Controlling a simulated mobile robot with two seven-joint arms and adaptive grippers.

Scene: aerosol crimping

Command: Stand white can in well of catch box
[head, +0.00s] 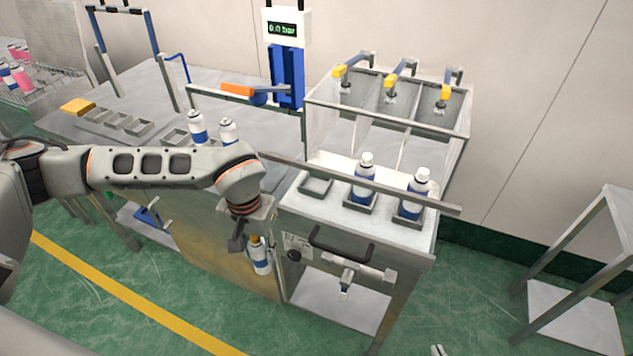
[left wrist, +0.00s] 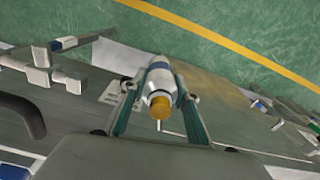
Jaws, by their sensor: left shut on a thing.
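My left gripper (head: 252,240) is low in front of the bench, its jaws shut on a white can (head: 261,258) with a blue band. In the left wrist view the can (left wrist: 160,85) sits between the two fingers (left wrist: 158,100), with its yellow-orange top toward the camera. The box with three bays (head: 455,150) stands on the bench to the right of the gripper. On its front ledge are three shallow square wells. The left well (head: 316,187) is empty; the middle and right wells each hold an upright white-and-blue can.
A long grey rail (head: 330,178) crosses above the wells. A dark handle (head: 340,248) and a valve fitting (head: 345,272) stick out from the bench front. Two more cans (head: 198,128) stand on the left bench. A blue press column (head: 288,75) rises behind.

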